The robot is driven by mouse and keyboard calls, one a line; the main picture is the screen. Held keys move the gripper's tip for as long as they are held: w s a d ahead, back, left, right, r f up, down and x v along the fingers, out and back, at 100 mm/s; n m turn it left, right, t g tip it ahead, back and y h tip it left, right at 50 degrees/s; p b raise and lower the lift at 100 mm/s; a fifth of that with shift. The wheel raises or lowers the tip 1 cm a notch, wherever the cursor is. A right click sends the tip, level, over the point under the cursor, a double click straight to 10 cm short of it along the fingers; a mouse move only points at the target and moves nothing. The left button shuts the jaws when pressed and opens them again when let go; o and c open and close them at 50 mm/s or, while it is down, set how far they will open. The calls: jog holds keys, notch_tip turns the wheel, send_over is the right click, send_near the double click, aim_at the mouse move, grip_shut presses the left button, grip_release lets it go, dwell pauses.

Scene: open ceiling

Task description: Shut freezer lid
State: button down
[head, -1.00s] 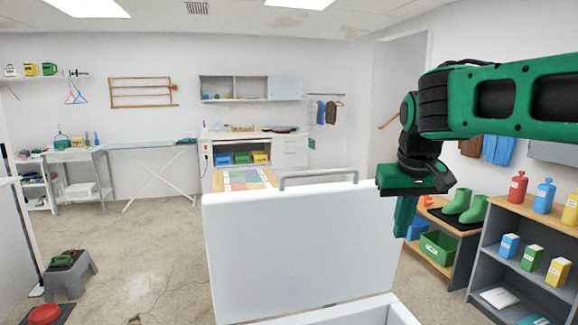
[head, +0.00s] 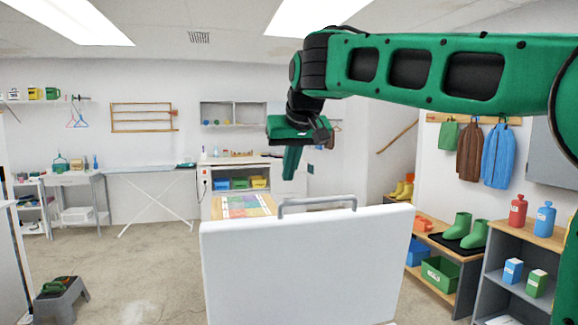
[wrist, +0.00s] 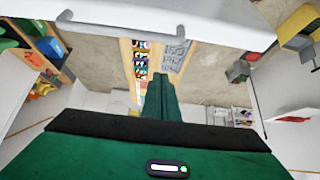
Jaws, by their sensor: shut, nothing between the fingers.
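The freezer lid (head: 300,265) is a white panel standing upright in front of me in the head view. A grey bar handle (head: 316,202) runs along its top edge. In the wrist view the lid (wrist: 215,18) crosses the top of the picture, with its handle (wrist: 120,29) below its edge. My green gripper (head: 291,163) hangs above and beyond the handle, pointing down and apart from it. Its fingers (wrist: 161,100) are together and empty in the wrist view. The freezer body is hidden or out of view.
A board with coloured panels (head: 240,206) lies behind the lid. A shelf unit (head: 520,270) with bottles and boxes stands at the right. A low bench (head: 450,250) with green boots is beside it. Open floor (head: 135,275) lies to the left.

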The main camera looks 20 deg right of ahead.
aim_at(290, 216)
notch_tip(290, 216, down, 4)
jog(key=shift+f, duration=0.1)
jog(key=shift+s+f, duration=0.2)
jog(key=shift+f, duration=0.05)
jog(key=shift+s+f, duration=0.1)
jog(key=shift+s, duration=0.25)
jog(key=shift+s, duration=0.1)
